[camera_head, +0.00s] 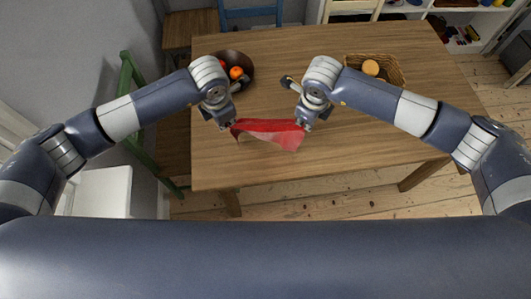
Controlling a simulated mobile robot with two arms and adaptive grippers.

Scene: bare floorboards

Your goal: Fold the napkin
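The red napkin (271,133) is stretched between my two grippers over the near left part of the wooden table. Its top edge runs from one gripper to the other, and the paler lower part hangs or slopes toward the table's near side. My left gripper (228,126) is at the napkin's left corner and seems shut on it. My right gripper (304,126) is at the right corner and seems shut on it. The fingertips are small and partly hidden by the wrists. I cannot tell whether the napkin's lower edge touches the table.
The wooden table (340,160) is clear around the napkin. A dark bowl (247,62) with red and orange fruit stands behind my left gripper. A wicker basket (393,75) with a round yellowish item is at the back right. Chairs, one green (125,75), stand around the table.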

